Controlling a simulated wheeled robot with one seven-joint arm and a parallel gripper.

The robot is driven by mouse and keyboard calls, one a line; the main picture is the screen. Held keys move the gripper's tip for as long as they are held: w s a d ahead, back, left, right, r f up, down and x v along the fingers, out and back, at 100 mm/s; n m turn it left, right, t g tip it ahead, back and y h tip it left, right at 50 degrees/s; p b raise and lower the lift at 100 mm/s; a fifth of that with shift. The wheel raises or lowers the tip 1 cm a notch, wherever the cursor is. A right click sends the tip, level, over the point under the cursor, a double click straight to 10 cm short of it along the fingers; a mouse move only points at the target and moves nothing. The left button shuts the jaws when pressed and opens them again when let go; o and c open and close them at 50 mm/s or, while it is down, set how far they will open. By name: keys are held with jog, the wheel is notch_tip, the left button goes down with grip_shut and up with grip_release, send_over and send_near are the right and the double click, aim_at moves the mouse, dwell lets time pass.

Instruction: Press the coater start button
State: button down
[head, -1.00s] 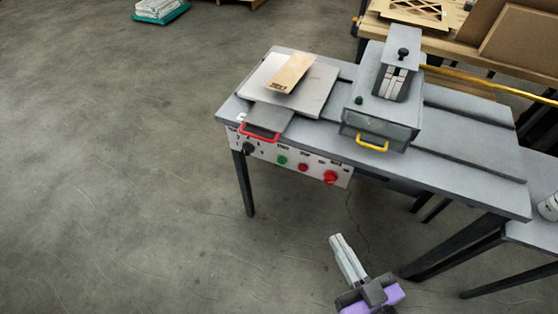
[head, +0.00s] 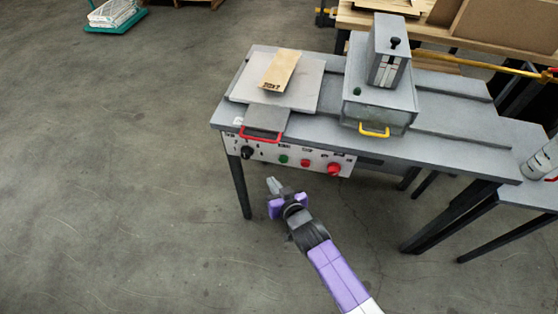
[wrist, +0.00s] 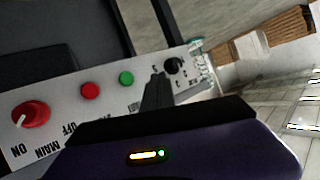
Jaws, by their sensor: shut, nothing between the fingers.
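The coater's white control panel (head: 266,157) is on the front of the grey table. The green button (head: 283,159) sits between a black dial (head: 247,152) and a smaller red button (head: 305,163). A large red main knob (head: 334,169) is at the right end. My gripper (head: 271,182) is shut and empty, just below and in front of the panel. In the wrist view the panel appears upside down, and my shut fingers (wrist: 157,80) point between the green button (wrist: 126,78) and the black dial (wrist: 173,66). I cannot tell whether the fingertips touch the panel.
A red handle (head: 261,138) juts out above the panel. The grey coater housing (head: 380,100) with a yellow handle (head: 374,133) stands on the table. A board (head: 281,70) lies on the plate at left.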

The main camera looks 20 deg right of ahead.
aim_at(283, 159)
jog(key=f, duration=0.1)
jog(key=s+f, duration=0.1)
jog(key=f+g, duration=0.1)
jog(key=shift+s+d+f+m, duration=0.2)
jog(key=shift+s+m, duration=0.1)
jog(key=shift+m, duration=0.1)
jog(key=shift+w, duration=0.1)
jog(key=w+d+b, duration=0.5)
jog(key=w, duration=0.1)
jog(key=shift+w, duration=0.4)
jog(key=shift+w+d+b, duration=0.1)
jog(key=shift+d+b, duration=0.05)
jog(key=shift+b, duration=0.15)
dwell(1.6)
jog(key=shift+w+d, duration=0.2)
jog(key=shift+w, duration=0.1)
